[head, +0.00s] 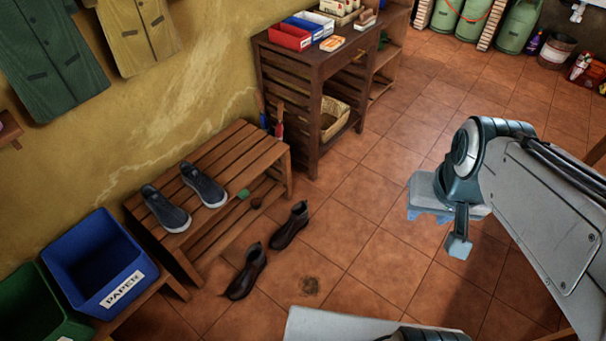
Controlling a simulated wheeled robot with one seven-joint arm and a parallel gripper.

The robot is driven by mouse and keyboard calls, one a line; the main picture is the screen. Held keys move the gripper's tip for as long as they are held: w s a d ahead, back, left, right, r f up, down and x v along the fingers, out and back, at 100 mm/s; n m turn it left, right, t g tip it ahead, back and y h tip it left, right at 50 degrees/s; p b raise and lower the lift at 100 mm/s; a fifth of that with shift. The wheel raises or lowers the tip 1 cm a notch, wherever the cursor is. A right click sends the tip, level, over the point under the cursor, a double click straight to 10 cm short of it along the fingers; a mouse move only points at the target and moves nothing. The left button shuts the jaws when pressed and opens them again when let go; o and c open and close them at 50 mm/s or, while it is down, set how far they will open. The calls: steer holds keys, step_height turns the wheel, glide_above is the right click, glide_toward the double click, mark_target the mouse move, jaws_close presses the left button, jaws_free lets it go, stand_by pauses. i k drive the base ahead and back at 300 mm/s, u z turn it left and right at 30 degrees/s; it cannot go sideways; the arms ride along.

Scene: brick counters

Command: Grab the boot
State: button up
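Two dark brown ankle boots stand on the tiled floor in front of a wooden slatted bench (255,150). One boot (290,226) is farther back and to the right. The other boot (247,273) is nearer and to the left. The boots are apart from each other. My gripper (441,230) hangs above the floor, well to the right of both boots and touching neither. Its light blue tips show partly, and the angle does not show whether they are apart. Nothing is seen held in it.
Two dark grey shoes (203,186) rest on the bench. A blue PAPER bin (95,265) and a green bin (35,305) stand at left. A dark wooden cabinet (310,110) stands behind.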

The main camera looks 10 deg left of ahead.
mark_target(298, 220)
steer(key=u, duration=0.4)
steer(key=i, duration=0.85)
steer(key=u, duration=1.15)
steer(key=i, duration=0.4)
steer(key=u, duration=0.35)
